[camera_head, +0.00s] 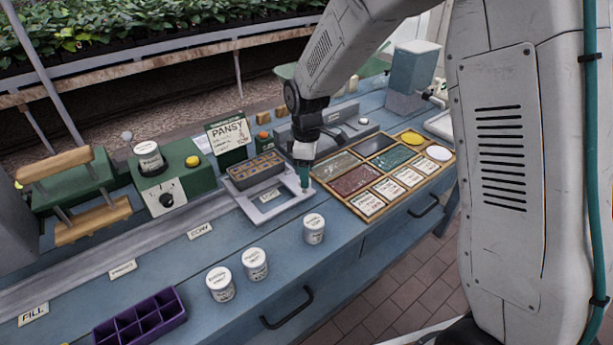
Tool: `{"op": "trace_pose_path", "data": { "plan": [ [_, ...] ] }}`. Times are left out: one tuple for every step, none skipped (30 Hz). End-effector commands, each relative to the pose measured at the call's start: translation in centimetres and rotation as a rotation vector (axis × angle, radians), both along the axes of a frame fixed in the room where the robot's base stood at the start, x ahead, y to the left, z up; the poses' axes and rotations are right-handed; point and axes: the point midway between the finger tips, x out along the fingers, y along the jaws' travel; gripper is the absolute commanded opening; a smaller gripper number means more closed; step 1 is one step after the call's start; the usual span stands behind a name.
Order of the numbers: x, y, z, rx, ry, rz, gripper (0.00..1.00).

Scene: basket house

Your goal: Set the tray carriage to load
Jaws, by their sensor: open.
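The tray carriage (245,205) looks like a flat light-grey plate on the blue bench, with a small label on its front part. A dark grey seed tray (256,170) with rows of brown cells sits at its back. My gripper (304,184) points down at the carriage's right side, its green fingertips by the plate's right edge. I cannot tell whether they touch it. The gap between the fingers is hard to see. A grey rail (75,284) runs left along the bench. Beside it are a label reading FILL (33,315) and two labels too small to read surely.
A green box with a dial (166,198) and a PANSY card (228,133) stand behind. White jars (314,229) and a purple divided tray (139,318) stand in front. A wood-framed sorting tray (372,210) lies right of my gripper. The rail's visible left stretch is clear.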

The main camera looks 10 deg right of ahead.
Motion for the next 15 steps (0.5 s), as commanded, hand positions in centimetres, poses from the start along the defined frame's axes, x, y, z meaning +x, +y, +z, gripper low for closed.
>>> {"op": "trace_pose_path", "data": {
  "plan": [
    [0.0,0.0,1.1,0.001,-0.005,0.0,0.52],
    [0.0,0.0,1.6,0.001,-0.004,0.0,0.52],
    [0.0,0.0,2.3,0.001,-0.005,0.0,0.52],
    [0.0,0.0,2.9,0.0,-0.004,0.0,0.52],
    [0.0,0.0,3.3,0.0,-0.004,0.0,0.52],
    [-0.1,0.0,3.9,0.0,-0.004,0.0,0.52],
    [-0.1,-0.1,4.3,0.001,-0.004,-0.001,0.52],
    [-0.1,-0.1,4.7,0.001,-0.004,-0.001,0.52],
    [-0.1,-0.1,5.0,0.0,-0.002,-0.001,0.52],
    [-0.2,-0.1,5.2,0.0,-0.001,-0.002,0.52],
    [-0.2,-0.2,5.4,0.0,-0.001,-0.002,0.52],
    [-0.2,-0.3,5.6,0.0,0.0,-0.003,0.52],
    [-0.2,-0.3,5.7,0.0,0.0,-0.003,0.52],
    [-0.2,-0.3,5.7,0.0,0.0,-0.003,0.52],
    [-0.2,-0.3,5.8,-0.001,0.0,-0.003,0.52]
  ]
}}
